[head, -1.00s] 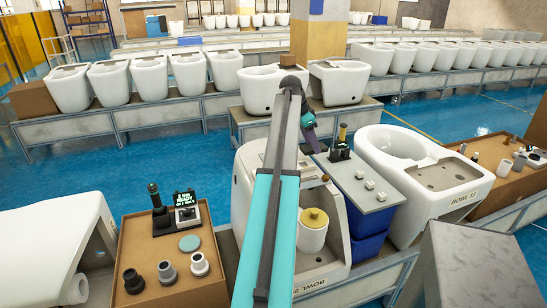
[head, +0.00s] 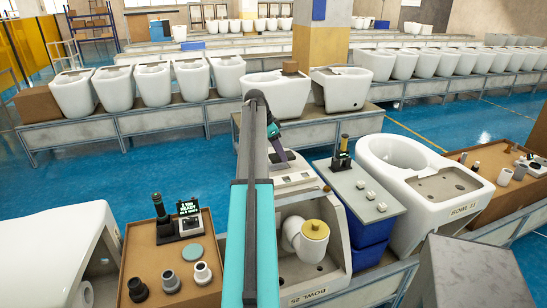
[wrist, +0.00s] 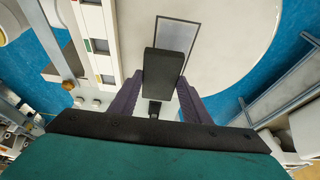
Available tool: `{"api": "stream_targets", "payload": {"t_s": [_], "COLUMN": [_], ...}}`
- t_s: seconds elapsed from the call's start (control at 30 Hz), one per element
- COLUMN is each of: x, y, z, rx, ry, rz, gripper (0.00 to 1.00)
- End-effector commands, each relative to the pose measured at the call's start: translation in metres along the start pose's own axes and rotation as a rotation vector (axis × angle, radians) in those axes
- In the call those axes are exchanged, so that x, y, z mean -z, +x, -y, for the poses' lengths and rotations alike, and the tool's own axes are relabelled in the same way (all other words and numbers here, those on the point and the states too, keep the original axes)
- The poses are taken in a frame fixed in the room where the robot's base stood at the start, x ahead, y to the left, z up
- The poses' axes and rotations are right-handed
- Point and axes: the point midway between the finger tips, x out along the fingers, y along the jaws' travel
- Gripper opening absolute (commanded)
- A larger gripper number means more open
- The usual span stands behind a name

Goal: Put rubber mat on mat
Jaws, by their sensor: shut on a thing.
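My gripper (wrist: 161,80) shows two purple fingers in the wrist view, shut on a black rectangular block, the rubber mat (wrist: 163,66). In the head view my gripper (head: 283,158) is over the back of the bowl marked 25 (head: 325,284), and the rubber mat cannot be made out there.
A white panel (wrist: 95,45) with small coloured parts stands left of the fingers in the wrist view. In the head view, a grey-topped blue stand (head: 352,195) is to the right, beside another bowl (head: 425,180). A brown parts table (head: 150,260) is at left.

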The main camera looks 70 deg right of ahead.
Motion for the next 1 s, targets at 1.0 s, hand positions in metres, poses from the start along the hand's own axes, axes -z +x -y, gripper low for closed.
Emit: {"api": "stream_targets", "payload": {"t_s": [1.0], "x": [-0.031], "y": [0.023], "z": [0.014], "rx": [0.000], "ry": [0.000], "rz": [0.000], "gripper": [0.20]}}
